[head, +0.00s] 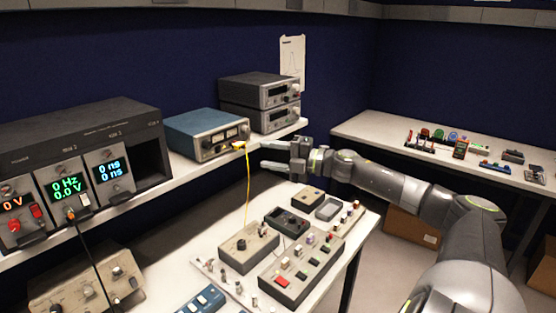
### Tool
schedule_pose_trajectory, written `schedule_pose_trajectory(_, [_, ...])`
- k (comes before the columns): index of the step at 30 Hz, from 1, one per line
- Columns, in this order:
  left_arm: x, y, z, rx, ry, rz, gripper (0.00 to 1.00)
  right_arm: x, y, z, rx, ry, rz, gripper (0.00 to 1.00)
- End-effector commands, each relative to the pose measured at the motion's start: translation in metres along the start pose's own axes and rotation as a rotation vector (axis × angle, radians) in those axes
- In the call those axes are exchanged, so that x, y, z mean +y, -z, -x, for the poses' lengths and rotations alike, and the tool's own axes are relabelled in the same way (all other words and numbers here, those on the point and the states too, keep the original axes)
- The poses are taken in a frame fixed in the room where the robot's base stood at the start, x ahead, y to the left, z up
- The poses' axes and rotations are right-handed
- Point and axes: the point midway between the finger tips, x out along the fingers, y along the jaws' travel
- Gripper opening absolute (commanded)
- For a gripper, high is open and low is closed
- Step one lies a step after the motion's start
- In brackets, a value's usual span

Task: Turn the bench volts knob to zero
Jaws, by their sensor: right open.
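My right gripper (265,155) reaches in from the right, its fingers pointing left and apart, with nothing seen between them. It is over the front of the shelf, to the right of the blue instrument (207,133) with dial meters and a yellow cable (247,185) at its front. My left gripper is out of view.
Two stacked grey instruments (262,92) stand behind my right gripper. A side bench (395,130) at right holds several small parts.

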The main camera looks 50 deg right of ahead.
Motion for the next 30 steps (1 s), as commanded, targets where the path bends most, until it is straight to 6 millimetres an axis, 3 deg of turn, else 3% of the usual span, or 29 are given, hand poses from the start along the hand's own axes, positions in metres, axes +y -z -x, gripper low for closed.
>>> schedule_pose_trajectory(10, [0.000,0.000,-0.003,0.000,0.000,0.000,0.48,0.000,0.000,0.016,-0.001,0.002,0.001,0.44])
schedule_pose_trajectory(30, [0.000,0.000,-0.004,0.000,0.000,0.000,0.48,0.001,0.000,0.018,-0.003,-0.001,0.000,0.44])
